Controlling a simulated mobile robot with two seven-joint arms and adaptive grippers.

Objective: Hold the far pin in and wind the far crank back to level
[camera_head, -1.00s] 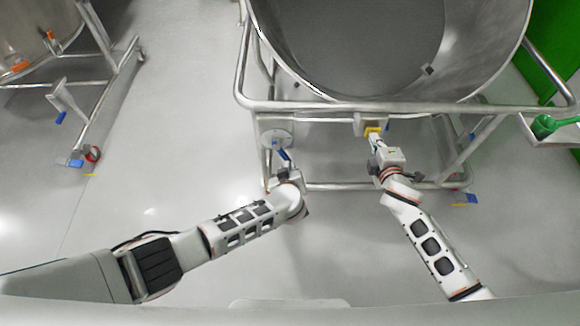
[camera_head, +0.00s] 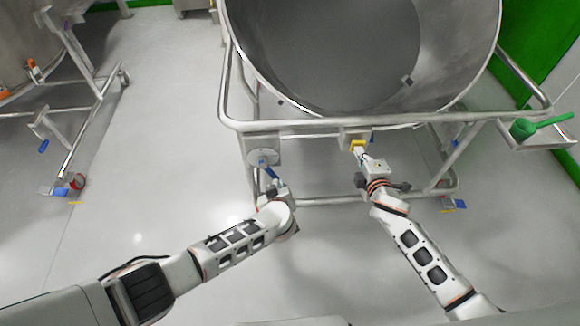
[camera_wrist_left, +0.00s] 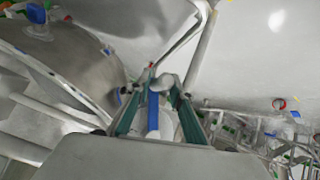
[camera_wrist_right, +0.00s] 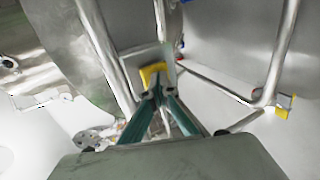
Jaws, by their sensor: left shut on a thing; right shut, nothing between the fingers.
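A large open steel vessel (camera_head: 330,60) sits in a tubular frame. On the frame's near left side is a round disc (camera_head: 257,156) with a blue-handled crank (camera_head: 270,171). My left gripper (camera_head: 273,186) is shut on the crank's blue handle, which shows between the fingers in the left wrist view (camera_wrist_left: 153,112). A yellow pin (camera_head: 357,146) sits in a grey block on the near rail. My right gripper (camera_head: 361,156) is shut with nothing between its fingers, its tips against or just before the pin's yellow face (camera_wrist_right: 152,72). I cannot tell how deep the pin sits.
The steel frame rail (camera_head: 300,126) runs close above both grippers, with a lower tube beneath. At right a side tray (camera_head: 535,137) holds a green scoop (camera_head: 524,129). Another steel vessel on a stand (camera_head: 60,140) is at the left. Bare floor lies between.

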